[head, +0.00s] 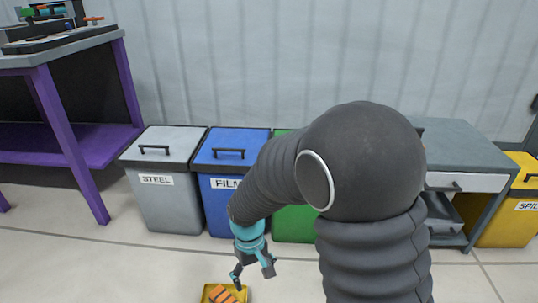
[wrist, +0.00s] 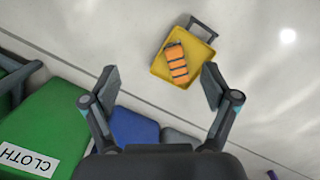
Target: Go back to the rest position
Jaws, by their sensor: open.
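My gripper (head: 253,272) hangs low at the end of my arm, in the lower middle of the head view. In the wrist view my gripper (wrist: 160,85) has its two fingers spread wide, with nothing between them. Beyond the fingertips a yellow tray (wrist: 192,77) with a dark handle lies on the floor. An orange item with dark bands (wrist: 175,62) lies in the tray. The head view shows the tray (head: 242,297) cut off at the bottom edge, with the orange item (head: 221,294) in it, just below the gripper.
A grey STEEL bin (head: 165,205), a blue FILM bin (head: 220,215) and a green bin (head: 295,222) stand along the wall behind my arm. A purple bench (head: 75,140) is at left. A grey cabinet (head: 465,150) and yellow bin (head: 515,215) are at right. Floor at left is clear.

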